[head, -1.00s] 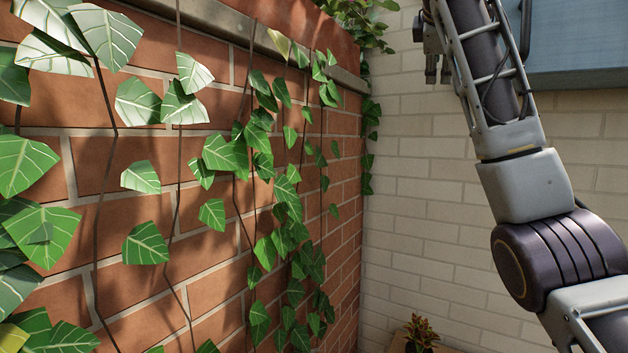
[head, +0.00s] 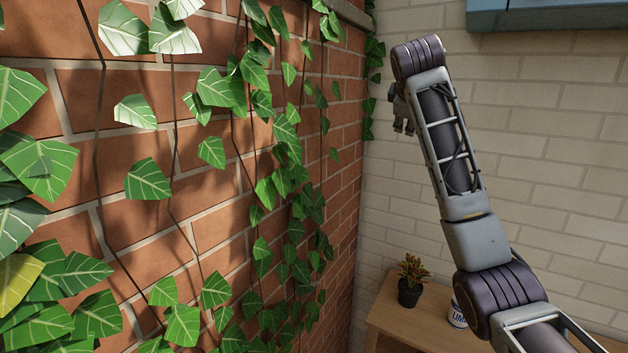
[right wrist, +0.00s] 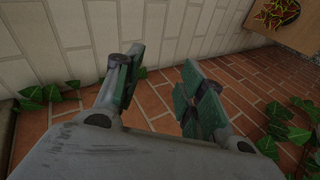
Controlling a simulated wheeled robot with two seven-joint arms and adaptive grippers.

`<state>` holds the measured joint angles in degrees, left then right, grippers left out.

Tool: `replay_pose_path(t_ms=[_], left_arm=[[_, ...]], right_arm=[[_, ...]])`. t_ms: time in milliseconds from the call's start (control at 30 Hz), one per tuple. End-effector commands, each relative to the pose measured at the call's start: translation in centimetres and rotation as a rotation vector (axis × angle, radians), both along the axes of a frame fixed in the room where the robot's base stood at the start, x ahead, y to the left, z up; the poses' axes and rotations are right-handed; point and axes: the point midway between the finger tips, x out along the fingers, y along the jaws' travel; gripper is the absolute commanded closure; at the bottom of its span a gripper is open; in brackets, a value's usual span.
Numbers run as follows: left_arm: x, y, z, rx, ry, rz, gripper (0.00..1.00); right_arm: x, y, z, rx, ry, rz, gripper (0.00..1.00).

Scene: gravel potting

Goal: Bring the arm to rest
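My right arm reaches up from the lower right of the head view, in front of the pale wall. My right gripper (head: 403,115) shows small and dark at its upper end, partly behind the wrist. In the right wrist view the two green-padded fingers of my right gripper (right wrist: 163,78) stand apart with nothing between them. It is open and empty, clear of the bench. My left arm and gripper are not in view.
A red brick wall (head: 225,180) with hanging ivy (head: 290,190) fills the left. A pale brick wall (head: 560,130) stands behind. A blue-grey box (head: 550,14) hangs at upper right.

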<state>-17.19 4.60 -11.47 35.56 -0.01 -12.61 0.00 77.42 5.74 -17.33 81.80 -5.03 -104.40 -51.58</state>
Motion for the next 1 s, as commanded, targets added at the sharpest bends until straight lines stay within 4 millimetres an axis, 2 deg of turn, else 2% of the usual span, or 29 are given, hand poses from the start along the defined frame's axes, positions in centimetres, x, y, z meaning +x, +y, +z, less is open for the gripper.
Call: replay_pose_path(t_ms=[33, 500, 1000], left_arm=[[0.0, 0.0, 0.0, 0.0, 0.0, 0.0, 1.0], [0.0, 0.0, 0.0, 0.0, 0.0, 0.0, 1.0], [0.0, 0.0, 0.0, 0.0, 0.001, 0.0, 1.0]], right_arm=[[0.2, 0.1, -1.5, 0.01, 0.009, 0.001, 0.6], [0.4, 1.0, -13.8, 0.127, 0.071, -0.017, 0.6], [-2.1, 1.6, -26.0, 0.254, 0.139, -0.056, 0.6]])
